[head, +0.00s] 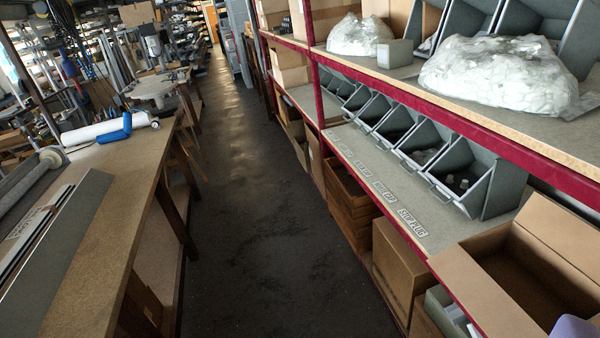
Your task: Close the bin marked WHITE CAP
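A row of grey tilt-out bins stands on the middle shelf at the right, and the nearer ones are tipped open toward the aisle. The nearest bin (490,178) holds a few small round pieces. The second bin (437,138) is also open, with small pale pieces inside. Labels lie on the shelf in front of the bins. The nearest label (412,222) seems to read SLIP PLUG. The label behind it (384,192) seems to end in CAP, but is too small to read surely. I cannot make out my gripper.
An open cardboard box (530,265) stands at the front right. Clear bags of white pieces (500,75) lie on the red-edged upper shelf. A long workbench (110,195) with metal profiles and a blue-and-white roll runs along the left. The aisle floor (250,210) between is clear.

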